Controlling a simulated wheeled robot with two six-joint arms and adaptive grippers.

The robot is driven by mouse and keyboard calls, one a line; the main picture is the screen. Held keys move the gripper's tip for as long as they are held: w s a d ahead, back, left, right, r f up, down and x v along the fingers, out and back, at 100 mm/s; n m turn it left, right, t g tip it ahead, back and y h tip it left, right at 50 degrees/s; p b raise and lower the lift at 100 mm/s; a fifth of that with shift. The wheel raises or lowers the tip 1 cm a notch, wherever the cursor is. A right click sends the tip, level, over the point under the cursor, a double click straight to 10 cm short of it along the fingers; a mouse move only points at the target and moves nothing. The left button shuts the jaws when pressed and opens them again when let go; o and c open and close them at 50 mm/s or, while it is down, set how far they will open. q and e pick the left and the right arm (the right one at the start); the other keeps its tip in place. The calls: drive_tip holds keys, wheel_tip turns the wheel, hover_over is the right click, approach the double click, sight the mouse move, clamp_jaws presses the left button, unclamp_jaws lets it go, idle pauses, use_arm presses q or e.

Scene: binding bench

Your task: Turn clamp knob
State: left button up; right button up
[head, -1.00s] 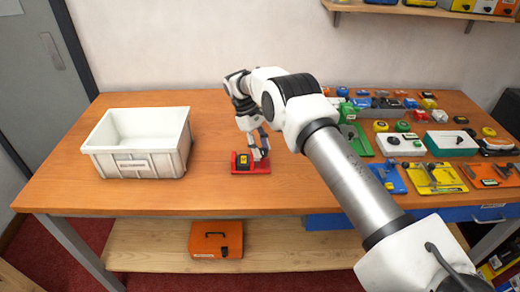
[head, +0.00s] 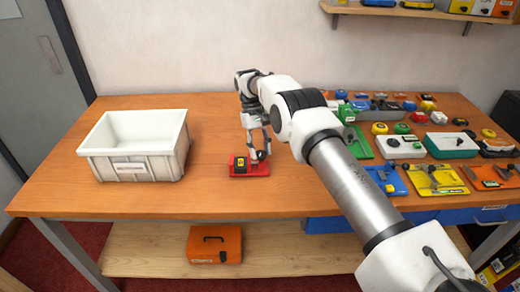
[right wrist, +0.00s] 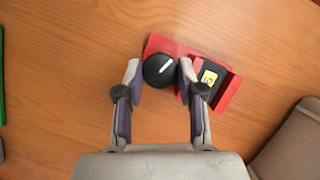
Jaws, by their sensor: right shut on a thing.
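The clamp is a small red block (head: 238,174) on the wooden bench, right of the white bin. Its round black knob (right wrist: 159,70) carries a white pointer line and shows best in the right wrist view. A black part with a yellow label (right wrist: 208,78) sits in the clamp beside the knob. My right gripper (head: 258,156) reaches down over the clamp. In the right wrist view its two fingers (right wrist: 159,76) stand on either side of the knob, shut on it. In the head view the fingers partly hide the knob. My left gripper is not in view.
A white bin (head: 133,166) stands at the bench's left. Several tools, tapes and coloured trays, including a yellow tray (head: 434,180), crowd the right side. The bench (head: 90,196) is clear around the clamp. An orange toolbox (head: 214,243) sits on the lower shelf.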

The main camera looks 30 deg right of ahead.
sight(260, 152)
drive_tip(key=shift+s+f, duration=0.1)
drive_tip(key=shift+f, duration=0.1)
drive_tip(key=o, duration=1.1)
drive_tip(key=shift+o, duration=0.2)
drive_tip(key=shift+r, duration=0.1)
wheel_tip(260, 152, up, 10)
